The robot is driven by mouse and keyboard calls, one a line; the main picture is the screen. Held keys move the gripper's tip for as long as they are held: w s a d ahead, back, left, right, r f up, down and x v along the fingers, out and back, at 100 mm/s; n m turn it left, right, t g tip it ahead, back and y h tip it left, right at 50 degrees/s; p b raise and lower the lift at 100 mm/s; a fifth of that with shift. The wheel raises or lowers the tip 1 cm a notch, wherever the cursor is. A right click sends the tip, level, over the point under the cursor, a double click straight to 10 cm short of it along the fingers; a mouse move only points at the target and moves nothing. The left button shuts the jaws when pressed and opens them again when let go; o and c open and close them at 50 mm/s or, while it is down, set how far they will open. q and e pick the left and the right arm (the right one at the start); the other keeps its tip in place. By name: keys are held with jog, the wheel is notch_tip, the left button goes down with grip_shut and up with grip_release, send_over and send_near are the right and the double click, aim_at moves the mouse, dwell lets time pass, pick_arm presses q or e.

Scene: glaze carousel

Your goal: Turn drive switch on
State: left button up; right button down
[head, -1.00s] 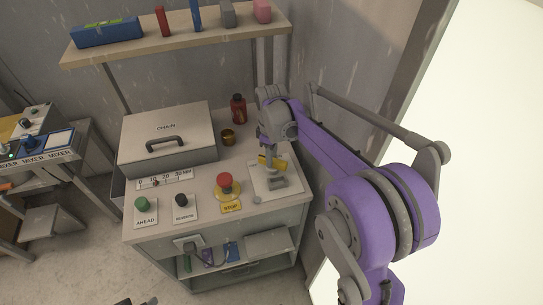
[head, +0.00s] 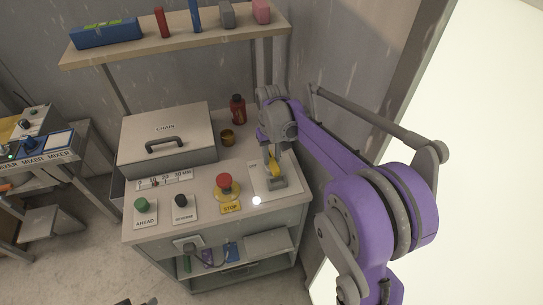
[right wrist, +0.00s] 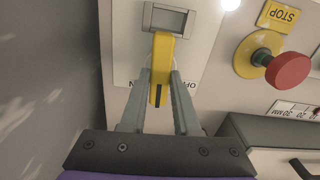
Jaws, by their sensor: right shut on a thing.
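The drive switch is a yellow lever in a grey housing on a pale plate (head: 262,185) at the right end of the console top. In the right wrist view the yellow lever (right wrist: 161,65) lies between the fingers and points from its grey housing (right wrist: 168,18) toward my gripper. My right gripper (right wrist: 160,88) is shut on the lever; in the head view the gripper (head: 273,160) comes down over it from behind. A small lamp (head: 256,200) at the plate's front left corner glows white. Plate lettering is partly hidden by the fingers. My left gripper is not in view.
A red stop button (head: 225,182) stands just left of the switch plate. Further left are a black knob (head: 181,201) and a green button (head: 142,204). A grey chain box (head: 168,140) and a red bottle (head: 238,108) stand behind.

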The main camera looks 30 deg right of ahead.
aim_at(272, 159)
jog(key=shift+m, duration=0.6)
jog(key=c, duration=0.6)
grip_release()
jog(key=shift+c, duration=0.2)
notch_tip(272, 159, up, 11)
jog(key=shift+p, duration=0.45)
jog(key=shift+f, duration=0.1)
